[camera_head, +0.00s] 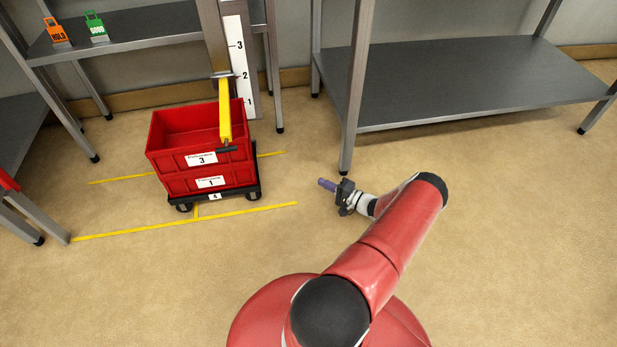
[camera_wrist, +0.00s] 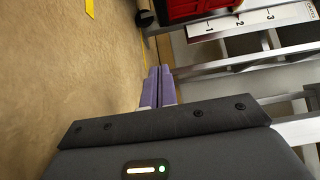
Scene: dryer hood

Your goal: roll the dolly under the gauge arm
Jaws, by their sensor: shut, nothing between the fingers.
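The black wheeled dolly (camera_head: 233,193) stands on the floor at left centre, between yellow floor lines, with red crates stacked on it. The upper crate (camera_head: 172,141) is labelled 3 and the lower crate (camera_head: 180,184) is labelled 1. The yellow gauge arm (camera_head: 225,112) reaches out over the right part of the upper crate; I cannot tell whether it touches. My gripper (camera_head: 322,184) is shut and empty, to the right of the dolly and apart from it. In the wrist view its purple fingers (camera_wrist: 158,84) are together, and part of a red crate (camera_wrist: 190,9) shows at the top.
The gauge post has a white scale (camera_head: 236,70) marked 1 to 3. A grey shelf unit (camera_head: 450,82) stands at the back right. An orange HOLD tag (camera_head: 57,33) and a green GOOD tag (camera_head: 96,27) stand on the left shelf. Floor between gripper and dolly is clear.

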